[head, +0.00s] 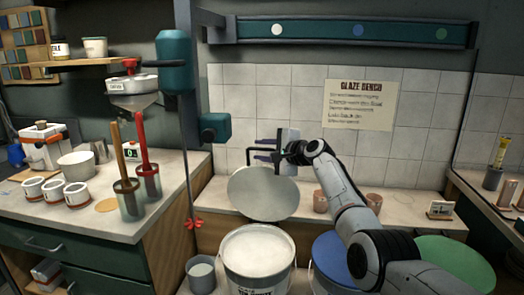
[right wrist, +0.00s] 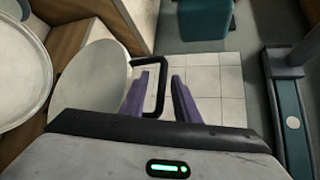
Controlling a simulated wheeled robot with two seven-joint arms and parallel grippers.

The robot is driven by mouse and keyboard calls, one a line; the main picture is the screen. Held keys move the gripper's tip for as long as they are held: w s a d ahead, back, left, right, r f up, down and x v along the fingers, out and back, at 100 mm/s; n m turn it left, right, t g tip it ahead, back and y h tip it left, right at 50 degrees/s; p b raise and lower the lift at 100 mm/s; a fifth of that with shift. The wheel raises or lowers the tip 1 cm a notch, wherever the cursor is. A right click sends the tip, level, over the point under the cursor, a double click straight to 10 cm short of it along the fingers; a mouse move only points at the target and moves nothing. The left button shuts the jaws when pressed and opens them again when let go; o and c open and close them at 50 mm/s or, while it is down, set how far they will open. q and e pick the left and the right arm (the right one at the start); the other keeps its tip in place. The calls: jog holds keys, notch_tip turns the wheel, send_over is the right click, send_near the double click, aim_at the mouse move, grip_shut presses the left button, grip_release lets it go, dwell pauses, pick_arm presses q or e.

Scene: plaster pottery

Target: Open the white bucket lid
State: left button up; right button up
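The white bucket (head: 257,268) stands uncovered at the bottom middle of the head view, with pale glaze inside. Its round grey-white lid (head: 263,193) is raised and steeply tilted behind the bucket, against the bench. It also shows in the right wrist view (right wrist: 90,85). The lid's black loop handle (head: 249,157) is at its upper edge. My right gripper (head: 260,150) is beside the handle, with its purple fingers apart. In the right wrist view, the handle's outer bar (right wrist: 163,90) lies between the separated fingers, with gaps visible. My left gripper is not in view.
A blue lid (head: 335,258) and a green lid (head: 455,262) lie to the right of the bucket. A small grey pail (head: 201,272) is to its left. Clay-coloured cups (head: 320,201) stand on the back ledge. A teal wall rail (head: 345,32) runs above.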

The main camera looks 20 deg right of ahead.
jog(key=shift+r, duration=0.1)
jog(key=shift+p+v, duration=0.4)
jog(key=shift+v, duration=0.6)
jog(key=v, duration=0.8)
jog(key=shift+s, duration=0.1)
